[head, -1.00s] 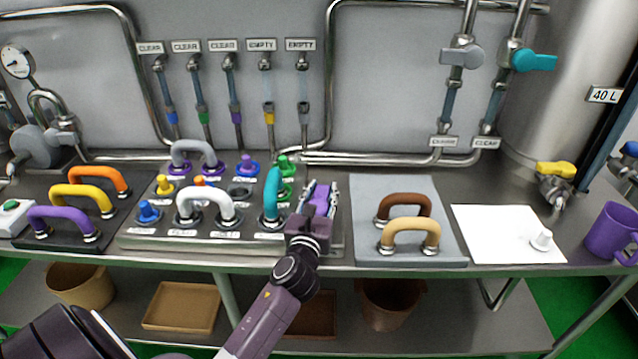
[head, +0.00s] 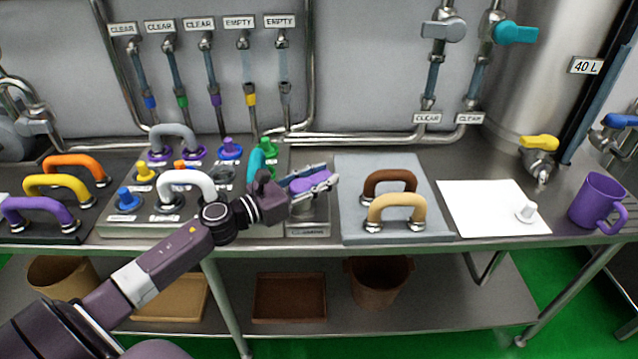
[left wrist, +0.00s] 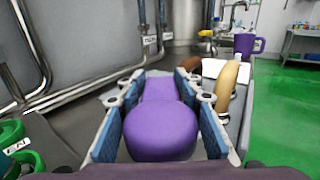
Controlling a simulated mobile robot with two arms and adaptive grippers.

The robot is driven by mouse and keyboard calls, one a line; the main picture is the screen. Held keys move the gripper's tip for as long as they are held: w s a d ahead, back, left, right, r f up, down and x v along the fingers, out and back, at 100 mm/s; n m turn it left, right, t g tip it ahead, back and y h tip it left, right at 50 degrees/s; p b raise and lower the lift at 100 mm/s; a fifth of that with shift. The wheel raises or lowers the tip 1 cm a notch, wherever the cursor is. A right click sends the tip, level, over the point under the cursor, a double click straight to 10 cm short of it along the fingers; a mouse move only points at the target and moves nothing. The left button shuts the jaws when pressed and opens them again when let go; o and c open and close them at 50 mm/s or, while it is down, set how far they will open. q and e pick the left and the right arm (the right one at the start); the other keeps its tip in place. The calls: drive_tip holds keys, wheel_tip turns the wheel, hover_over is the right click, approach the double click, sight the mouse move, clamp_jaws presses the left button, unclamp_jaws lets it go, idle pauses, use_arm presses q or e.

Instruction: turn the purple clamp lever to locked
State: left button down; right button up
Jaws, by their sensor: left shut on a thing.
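In the left wrist view the lever (left wrist: 162,125) is a rounded purple handle lying lengthwise between the two blue-padded fingers. My left gripper (head: 318,178) is shut on the lever, with its fingers pointing right in the head view. The lever's pivot is hidden by the gripper and the handle. My right gripper is not in view.
A grey mat (head: 348,221) with a brown handle (head: 389,184) and a tan handle (head: 396,210) lies just right of the clamp. A white sheet (head: 478,205) and purple mug (head: 597,202) are further right.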

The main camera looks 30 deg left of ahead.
sight(291, 190)
use_arm(q)
drive_tip(key=shift+s+d+f+m+g+h+b, duration=0.15)
drive_tip(key=shift+d+m+g+h+b, duration=0.15)
drive_tip(key=shift+m+h+b, duration=0.35)
drive_tip(key=c, duration=1.5)
unclamp_jaws()
drive_tip(key=shift+a, duration=0.1)
drive_tip(key=v, duration=1.2)
drive_tip(key=shift+c, duration=0.5)
